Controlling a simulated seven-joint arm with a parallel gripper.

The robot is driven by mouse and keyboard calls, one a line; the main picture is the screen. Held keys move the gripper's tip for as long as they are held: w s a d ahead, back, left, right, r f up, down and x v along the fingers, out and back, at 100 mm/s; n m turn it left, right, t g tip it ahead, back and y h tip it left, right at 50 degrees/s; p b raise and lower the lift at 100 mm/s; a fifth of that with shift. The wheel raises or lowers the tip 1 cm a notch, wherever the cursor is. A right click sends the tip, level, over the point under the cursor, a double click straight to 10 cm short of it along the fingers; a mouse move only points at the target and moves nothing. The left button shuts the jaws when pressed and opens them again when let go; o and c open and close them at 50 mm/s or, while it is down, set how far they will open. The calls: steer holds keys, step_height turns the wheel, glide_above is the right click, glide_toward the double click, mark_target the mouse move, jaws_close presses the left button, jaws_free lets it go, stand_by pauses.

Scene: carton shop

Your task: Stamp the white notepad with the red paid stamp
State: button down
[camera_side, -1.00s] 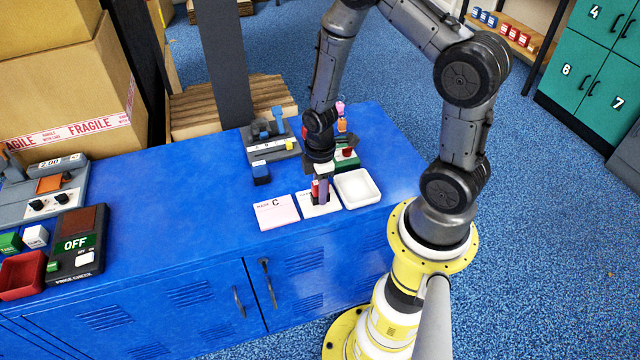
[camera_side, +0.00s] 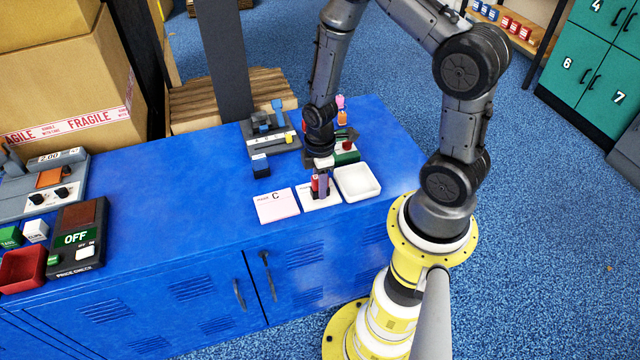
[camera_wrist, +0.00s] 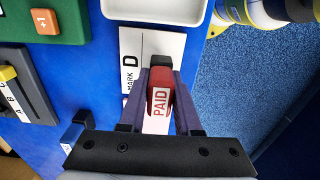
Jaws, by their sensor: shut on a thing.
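My gripper (camera_side: 321,188) is shut on the red stamp (camera_wrist: 159,101), whose label reads PAID in the wrist view. The stamp is upright between my two purple fingers and also shows in the side view (camera_side: 315,184). Both are over the white notepad (camera_side: 327,202), which is marked D in the wrist view (camera_wrist: 130,47). The stamp and fingers hide part of the pad. I cannot tell whether the stamp's lower face touches the paper or hangs slightly above it.
A pink notepad (camera_side: 275,208) marked C lies left of the white one. A white tray (camera_side: 358,197) stands close on its right.

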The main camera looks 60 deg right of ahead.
steer(key=shift+f, duration=0.55)
stand_by(1.2)
steer(key=shift+r, duration=0.1)
steer(key=shift+r, duration=3.5)
